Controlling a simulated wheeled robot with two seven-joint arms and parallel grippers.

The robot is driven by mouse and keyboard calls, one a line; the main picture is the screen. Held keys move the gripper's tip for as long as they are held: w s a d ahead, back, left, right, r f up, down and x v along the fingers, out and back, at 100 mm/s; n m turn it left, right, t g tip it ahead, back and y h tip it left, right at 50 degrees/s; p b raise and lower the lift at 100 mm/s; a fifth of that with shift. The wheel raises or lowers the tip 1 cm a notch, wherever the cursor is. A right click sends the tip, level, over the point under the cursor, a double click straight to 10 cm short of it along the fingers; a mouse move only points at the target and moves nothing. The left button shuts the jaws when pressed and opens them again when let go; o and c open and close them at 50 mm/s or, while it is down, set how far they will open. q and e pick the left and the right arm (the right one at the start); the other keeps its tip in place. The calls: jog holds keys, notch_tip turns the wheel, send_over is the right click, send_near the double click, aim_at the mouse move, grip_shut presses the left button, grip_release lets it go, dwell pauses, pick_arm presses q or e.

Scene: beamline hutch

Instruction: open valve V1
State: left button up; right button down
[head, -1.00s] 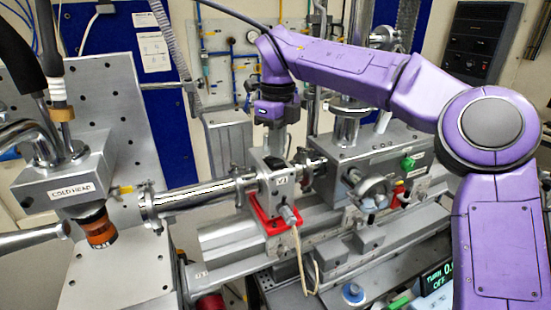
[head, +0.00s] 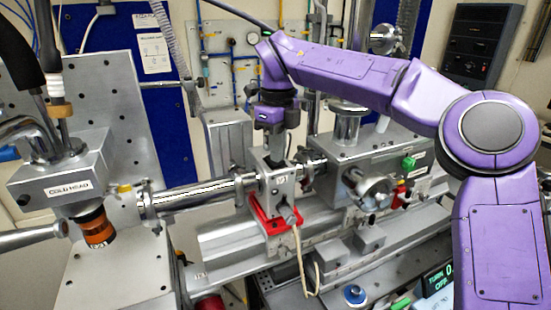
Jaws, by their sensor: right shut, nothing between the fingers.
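Valve V1 (head: 283,183) is a grey block in the middle of the view, in line with the silvery beam pipe and seated over a red bracket (head: 270,222). Its small front label is hard to read now. My right gripper (head: 276,157) points straight down onto the valve's top from the purple arm. Its fingers are shut with nothing between them. The tips are at a dark part on top of the valve; I cannot tell whether they touch it. The gripper hides part of the valve's top. My left gripper is not in view.
A box labelled COLD HEAD (head: 72,187) stands at left, joined through the beam pipe (head: 195,196). A metal chamber with a green button (head: 408,163) stands to the right. A beige cable (head: 300,255) hangs in front of the valve.

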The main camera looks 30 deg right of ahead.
jog(key=shift+f, duration=0.3)
jog(key=shift+s, duration=0.1)
jog(key=r+p, duration=0.2)
jog(key=r, duration=0.1)
jog(key=shift+w+p, duration=0.2)
jog(key=shift+p, duration=0.15)
jog(key=shift+s+r, duration=0.15)
jog(key=shift+r, duration=1.85)
